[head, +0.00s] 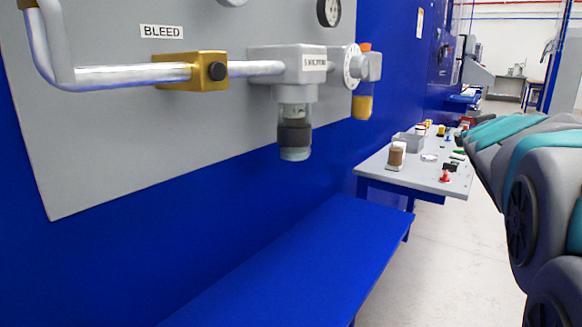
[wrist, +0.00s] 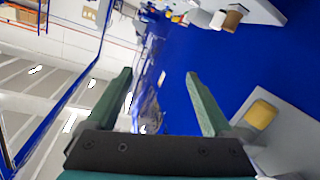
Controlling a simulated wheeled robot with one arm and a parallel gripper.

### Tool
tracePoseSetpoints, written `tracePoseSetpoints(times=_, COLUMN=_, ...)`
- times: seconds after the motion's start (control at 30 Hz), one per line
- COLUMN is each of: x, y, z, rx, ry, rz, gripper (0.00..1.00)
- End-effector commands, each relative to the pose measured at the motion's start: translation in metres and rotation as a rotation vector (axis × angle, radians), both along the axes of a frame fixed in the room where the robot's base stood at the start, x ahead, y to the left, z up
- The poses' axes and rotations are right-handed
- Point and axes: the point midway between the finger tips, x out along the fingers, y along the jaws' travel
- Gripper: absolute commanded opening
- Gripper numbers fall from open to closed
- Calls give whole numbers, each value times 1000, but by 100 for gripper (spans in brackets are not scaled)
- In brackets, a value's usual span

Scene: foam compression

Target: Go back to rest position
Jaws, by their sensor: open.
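My gripper (wrist: 160,82) shows in the wrist view with its two green fingers spread apart and nothing between them. It is held in the air, with the blue wall and the hall behind it.
A grey panel (head: 150,150) on the blue wall carries a pipe, a brass valve (head: 207,71) and a filter bowl (head: 294,135). A blue bench (head: 290,262) runs below. Floor is clear between bench and arm.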

Motion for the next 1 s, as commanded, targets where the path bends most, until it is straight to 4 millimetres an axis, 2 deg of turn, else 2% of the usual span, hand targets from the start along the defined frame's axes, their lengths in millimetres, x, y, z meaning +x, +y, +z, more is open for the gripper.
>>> tracePoseSetpoints(times=0.03, x=-12, y=8, z=-32, rx=54, ry=76, rz=-19, gripper=86)
tracePoseSetpoints(times=0.1, x=-30, y=18, z=-76, rx=124, ry=186, rz=-44, gripper=86)
tracePoseSetpoints(times=0.17, x=-49, y=30, z=-111, rx=179, ry=282, rz=-59, gripper=86)
tracePoseSetpoints(times=0.3, x=-98, y=64, z=-189, rx=291, ry=512, rz=-72, gripper=86)
tracePoseSetpoints(times=0.37, x=-121, y=81, z=-217, rx=332, ry=608, rz=-70, gripper=86)
tracePoseSetpoints(times=0.5, x=-185, y=124, z=-278, rx=417, ry=845, rz=-49, gripper=86)
tracePoseSetpoints(times=0.57, x=-214, y=143, z=-299, rx=447, ry=947, rz=-33, gripper=86)
tracePoseSetpoints(times=0.63, x=-251, y=165, z=-321, rx=480, ry=1068, rz=-11, gripper=86)
tracePoseSetpoints(times=0.8, x=-332, y=208, z=-354, rx=531, ry=1324, rz=47, gripper=86)
tracePoseSetpoints(times=0.9, x=-365, y=223, z=-363, rx=547, ry=1426, rz=73, gripper=86)
tracePoseSetpoints(times=1.0, x=-384, y=231, z=-366, rx=555, ry=1482, rz=88, gripper=86)
